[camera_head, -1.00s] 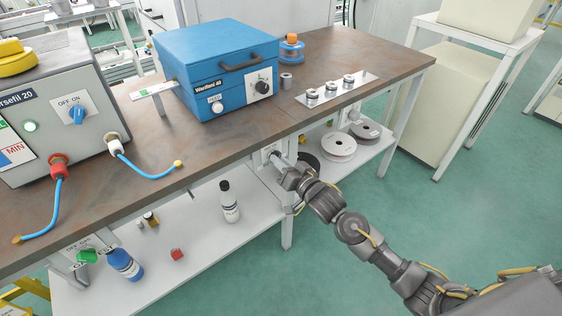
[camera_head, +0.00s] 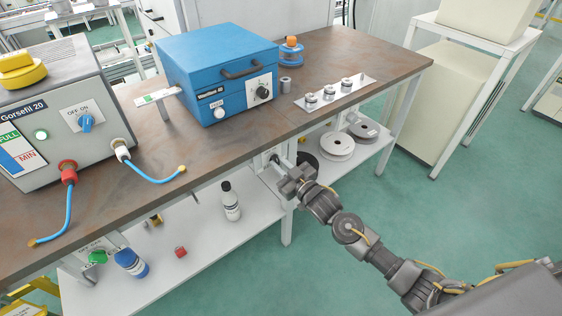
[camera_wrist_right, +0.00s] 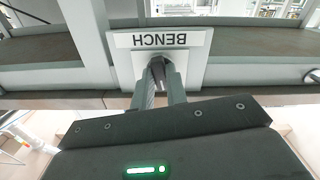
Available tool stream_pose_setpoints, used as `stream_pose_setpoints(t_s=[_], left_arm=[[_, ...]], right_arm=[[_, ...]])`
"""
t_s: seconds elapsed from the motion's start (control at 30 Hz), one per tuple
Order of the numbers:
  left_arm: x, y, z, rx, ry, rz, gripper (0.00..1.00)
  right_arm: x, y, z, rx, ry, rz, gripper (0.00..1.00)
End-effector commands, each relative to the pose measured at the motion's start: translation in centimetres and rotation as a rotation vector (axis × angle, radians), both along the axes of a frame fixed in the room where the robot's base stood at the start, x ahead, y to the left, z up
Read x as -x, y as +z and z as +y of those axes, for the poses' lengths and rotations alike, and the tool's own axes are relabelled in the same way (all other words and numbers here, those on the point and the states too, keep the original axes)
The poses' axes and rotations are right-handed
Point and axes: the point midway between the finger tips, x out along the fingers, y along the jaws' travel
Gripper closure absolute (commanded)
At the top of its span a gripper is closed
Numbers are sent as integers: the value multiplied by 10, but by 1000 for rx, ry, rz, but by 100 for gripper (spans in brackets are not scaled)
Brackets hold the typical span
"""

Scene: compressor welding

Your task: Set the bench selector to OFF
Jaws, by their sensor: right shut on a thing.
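The bench selector's white plate (camera_wrist_right: 195,68) fills the upper middle of the right wrist view, with its BENCH label upside down. In the head view the plate (camera_head: 259,163) is on the front of the workbench, below the top edge. My right gripper (camera_wrist_right: 160,80) reaches straight to the plate, and its fingers are shut on the dark selector knob (camera_wrist_right: 157,68). In the head view this gripper (camera_head: 275,159) is at the bench front, and it hides the knob there. The fingers cover the knob's pointer and any position marks, so its setting cannot be read. My left gripper is not in view.
The workbench top (camera_head: 220,150) overhangs beside my right gripper. A blue box (camera_head: 215,70) and a grey welding unit (camera_head: 60,110) stand on it. The green floor in front is clear.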

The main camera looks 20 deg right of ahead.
Motion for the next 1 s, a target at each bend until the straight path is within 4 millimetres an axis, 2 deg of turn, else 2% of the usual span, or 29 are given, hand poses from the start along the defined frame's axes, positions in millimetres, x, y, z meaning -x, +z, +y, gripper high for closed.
stream_pose_setpoints(t_s=[0.13, 0.43, 1.0], left_arm=[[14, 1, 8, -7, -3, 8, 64], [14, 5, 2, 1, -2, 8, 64], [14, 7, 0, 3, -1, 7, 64]], right_arm=[[0, 1, -1, 106, 0, -40, 100], [0, 0, -1, 255, 0, -99, 100], [0, 0, -1, 316, 0, -125, 100]])
